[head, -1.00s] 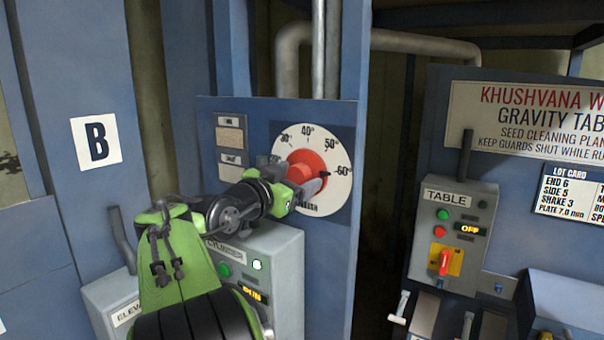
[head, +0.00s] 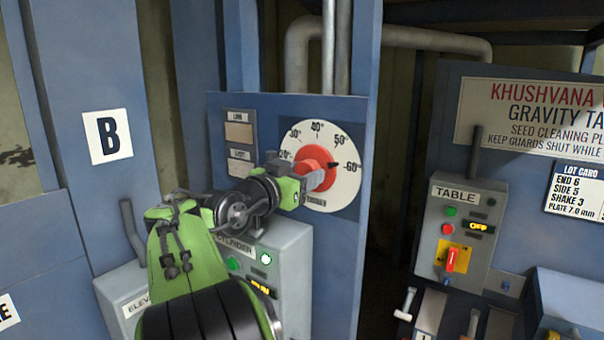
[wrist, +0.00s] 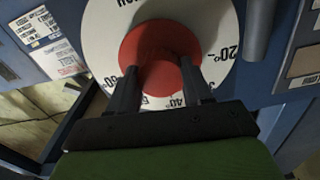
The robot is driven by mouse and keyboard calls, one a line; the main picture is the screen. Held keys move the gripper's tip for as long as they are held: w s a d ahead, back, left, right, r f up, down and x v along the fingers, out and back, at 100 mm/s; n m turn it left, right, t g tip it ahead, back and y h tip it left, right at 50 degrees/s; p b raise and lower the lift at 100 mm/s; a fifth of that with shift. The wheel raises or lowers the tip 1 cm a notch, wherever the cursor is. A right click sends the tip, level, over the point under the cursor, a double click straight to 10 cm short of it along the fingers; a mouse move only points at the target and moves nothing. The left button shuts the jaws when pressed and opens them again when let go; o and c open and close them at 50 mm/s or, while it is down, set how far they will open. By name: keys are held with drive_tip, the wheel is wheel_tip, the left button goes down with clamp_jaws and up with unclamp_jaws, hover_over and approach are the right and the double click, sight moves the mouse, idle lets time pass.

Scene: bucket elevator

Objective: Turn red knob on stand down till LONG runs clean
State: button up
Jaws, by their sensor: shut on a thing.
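The red knob (head: 314,156) sits at the centre of a white round dial (head: 341,192) marked from 20° to 60°, on a blue panel. Its dark pointer lies close to the 60° mark, slightly toward 50°. My gripper (head: 311,181) is shut on the red knob, reaching it from the lower left. In the wrist view the two dark fingers stand either side of the knob's grip (wrist: 159,45), partly hiding the knob. Left of the dial are two small windows; the upper one (head: 239,132) has a label that looks like LONG, and its contents are too small to judge.
A grey CYLINDER box (head: 294,262) with lit green buttons stands just below my gripper. An ELEVATOR box (head: 122,290) is at lower left. The TABLE control box (head: 459,225) reads OFF at right. Vertical pipes run above the dial.

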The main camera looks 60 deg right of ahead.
drive_tip(key=n+p, duration=0.1)
drive_tip(key=n, duration=0.4)
drive_tip(key=shift+r+p, duration=0.15)
drive_tip(key=shift+p, duration=0.2)
drive_tip(key=shift+n, duration=0.4)
drive_tip(key=o, duration=1)
drive_tip(key=shift+d, duration=0.1)
drive_tip(key=shift+o, duration=0.2)
